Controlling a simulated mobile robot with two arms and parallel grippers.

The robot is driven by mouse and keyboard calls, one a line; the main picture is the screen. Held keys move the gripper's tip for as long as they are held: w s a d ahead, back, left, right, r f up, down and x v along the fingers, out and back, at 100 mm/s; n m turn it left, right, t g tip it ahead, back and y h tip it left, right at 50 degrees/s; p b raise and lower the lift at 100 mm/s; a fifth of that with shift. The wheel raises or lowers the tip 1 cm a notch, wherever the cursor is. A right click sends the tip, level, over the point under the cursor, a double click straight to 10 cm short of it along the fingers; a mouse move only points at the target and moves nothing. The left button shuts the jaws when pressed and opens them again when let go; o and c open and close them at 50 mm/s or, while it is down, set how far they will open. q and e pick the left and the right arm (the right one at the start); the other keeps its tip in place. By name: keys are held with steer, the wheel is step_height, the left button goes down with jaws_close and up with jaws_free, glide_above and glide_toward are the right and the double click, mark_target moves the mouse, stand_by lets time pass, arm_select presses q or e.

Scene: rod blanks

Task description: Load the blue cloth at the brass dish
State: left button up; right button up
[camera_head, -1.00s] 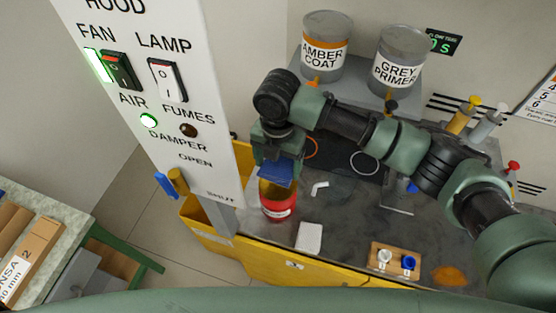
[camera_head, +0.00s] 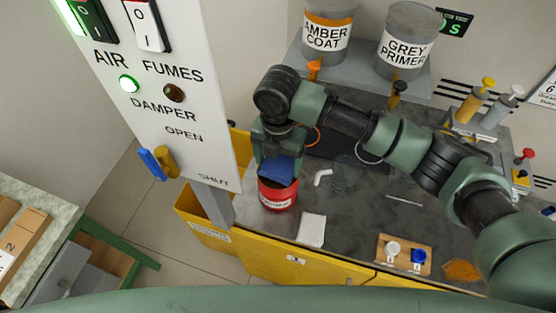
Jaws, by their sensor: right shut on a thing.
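My right gripper (camera_head: 277,151) is shut on the blue cloth (camera_head: 277,170), its jaws pointing down. The cloth hangs folded at the mouth of a red can (camera_head: 278,197) with a white label. It covers much of the can's top, and the dish cannot be made out now. I cannot tell how firmly the cloth presses there. My left gripper is not in view.
A white pad (camera_head: 311,230) and a small white bent piece (camera_head: 322,177) lie near the can on the grey worktop (camera_head: 350,215). A wooden block (camera_head: 404,254) holds white and blue pieces. The control panel (camera_head: 165,110) stands close left.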

mark_target(278, 164)
steer(key=shift+f+b, duration=0.4)
steer(key=shift+f, duration=0.75)
stand_by(1.3)
steer(key=shift+f+p, duration=0.1)
steer(key=shift+p, duration=0.6)
stand_by(2.7)
step_height(278, 164, up, 7)
steer(key=p, duration=0.7)
stand_by(0.9)
